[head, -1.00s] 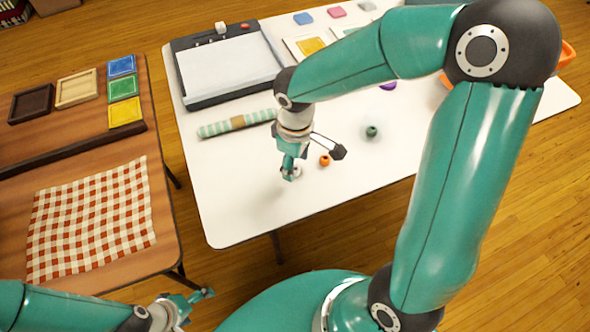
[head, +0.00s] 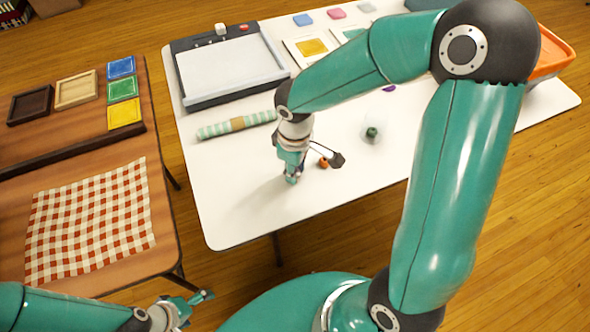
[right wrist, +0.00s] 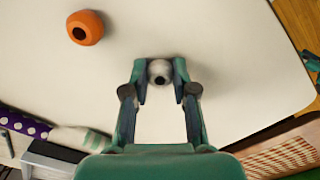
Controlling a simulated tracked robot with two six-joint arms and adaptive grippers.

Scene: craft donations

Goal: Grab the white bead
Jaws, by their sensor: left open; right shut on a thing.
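The white bead (right wrist: 159,71) is small and round with a dark hole. It sits between the fingertips of my right gripper (right wrist: 161,80), which is shut on it, in the right wrist view. In the head view my right gripper (head: 293,178) points down at the white table, and its fingers hide the bead. I cannot tell whether the bead touches the table. My left gripper (head: 190,303) is open and empty at the bottom left of the head view, away from the bead.
An orange bead (right wrist: 85,28) lies near the right gripper, and a green bead (head: 372,132) lies further right. A striped roll (head: 236,124) and a paper trimmer (head: 229,67) lie behind. A brown table (head: 20,205) with a checked cloth (head: 92,218) stands left. The white table's front area (head: 235,215) is clear.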

